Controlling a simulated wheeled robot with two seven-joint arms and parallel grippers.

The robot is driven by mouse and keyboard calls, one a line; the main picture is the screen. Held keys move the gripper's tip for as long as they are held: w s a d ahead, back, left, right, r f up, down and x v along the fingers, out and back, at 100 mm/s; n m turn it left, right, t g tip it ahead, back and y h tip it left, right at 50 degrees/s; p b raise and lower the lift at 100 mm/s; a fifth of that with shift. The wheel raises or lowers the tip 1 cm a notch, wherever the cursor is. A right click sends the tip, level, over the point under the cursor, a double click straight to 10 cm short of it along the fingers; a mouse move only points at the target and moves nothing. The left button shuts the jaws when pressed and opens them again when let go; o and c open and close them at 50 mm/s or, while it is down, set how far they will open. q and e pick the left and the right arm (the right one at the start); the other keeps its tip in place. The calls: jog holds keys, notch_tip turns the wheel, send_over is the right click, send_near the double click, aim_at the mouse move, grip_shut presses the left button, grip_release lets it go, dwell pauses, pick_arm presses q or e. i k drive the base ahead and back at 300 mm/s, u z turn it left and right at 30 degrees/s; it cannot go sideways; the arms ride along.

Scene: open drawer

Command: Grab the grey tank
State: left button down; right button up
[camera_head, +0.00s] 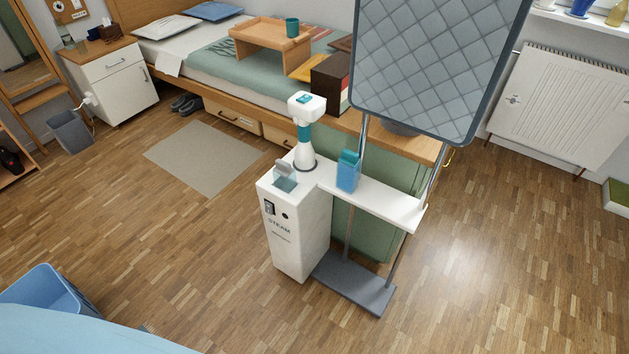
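A small grey, partly see-through tank (285,180) sits in the top front of a white steam station (297,235) marked "STEAM". A small grey lid or handle part stands up at its back. A white and teal steamer head (306,125) stands upright on the station's top, just behind and right of the tank. A blue bottle with a teal cap (347,175) stands on the white shelf (385,200) to the right. Neither of my grippers is in view.
A tall quilted grey board (430,65) on metal poles rises above the shelf. A dark grey foot plate (355,283) lies on the floor. A blue basket (45,290) and a light blue surface (80,335) are at lower left. Wooden floor left of the station is clear.

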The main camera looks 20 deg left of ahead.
aim_at(284, 176)
jog(key=z, duration=1.35)
jog(key=i, duration=0.75)
jog(key=u, duration=2.6)
